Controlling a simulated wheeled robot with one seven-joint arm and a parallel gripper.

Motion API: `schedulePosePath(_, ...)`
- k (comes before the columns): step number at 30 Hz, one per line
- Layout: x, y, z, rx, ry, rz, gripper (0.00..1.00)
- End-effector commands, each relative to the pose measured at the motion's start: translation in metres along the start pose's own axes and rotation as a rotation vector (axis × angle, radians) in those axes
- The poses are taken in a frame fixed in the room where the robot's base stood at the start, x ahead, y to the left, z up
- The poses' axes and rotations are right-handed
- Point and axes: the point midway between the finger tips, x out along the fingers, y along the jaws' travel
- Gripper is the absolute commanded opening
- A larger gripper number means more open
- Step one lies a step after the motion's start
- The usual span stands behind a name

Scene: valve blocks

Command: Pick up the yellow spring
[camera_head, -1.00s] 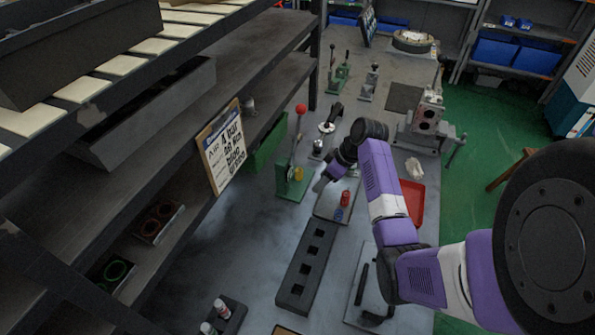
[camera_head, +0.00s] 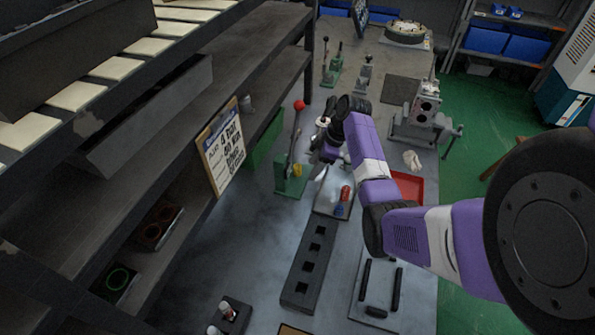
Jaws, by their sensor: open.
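A small yellow spring (camera_head: 297,170) sits at the green lever press (camera_head: 291,184), low beside its upright. The press has a long lever with a red knob. My gripper (camera_head: 317,174) is just to the right of the press and the yellow spring, pointing down and left. It is open, with nothing visible between its fingers. The fingers are small and partly hidden by my wrist. I cannot tell the exact gap between them and the spring. A red spring (camera_head: 345,193) and a blue spring (camera_head: 340,209) stand on a tray right of the press.
A dark block with square holes (camera_head: 309,264) lies in front of the press. A shelf with a sign board (camera_head: 222,148) is close on the left. A red tray (camera_head: 408,186) and a grey vise-like machine (camera_head: 424,117) are on the right. Bare bench lies left of the block.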

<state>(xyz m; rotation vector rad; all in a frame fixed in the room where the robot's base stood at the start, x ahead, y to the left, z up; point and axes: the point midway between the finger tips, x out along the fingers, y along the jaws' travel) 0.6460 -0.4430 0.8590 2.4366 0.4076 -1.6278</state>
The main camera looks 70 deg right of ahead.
Motion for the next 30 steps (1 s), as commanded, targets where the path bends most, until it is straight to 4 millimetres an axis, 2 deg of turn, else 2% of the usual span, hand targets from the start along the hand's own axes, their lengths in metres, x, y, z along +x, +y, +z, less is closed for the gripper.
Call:
schedulePosePath(5,0.008,0.000,-0.016,-0.005,0.000,0.000,0.51)
schedulePosePath(11,0.021,0.000,-0.046,-0.004,0.000,0.000,0.51)
schedulePosePath(15,0.031,0.000,-0.044,-0.001,-0.001,0.000,0.51)
schedulePosePath(24,0.031,0.000,-0.045,0.000,0.000,0.000,0.51)
schedulePosePath(30,0.031,0.000,-0.045,0.000,0.000,0.000,0.12)
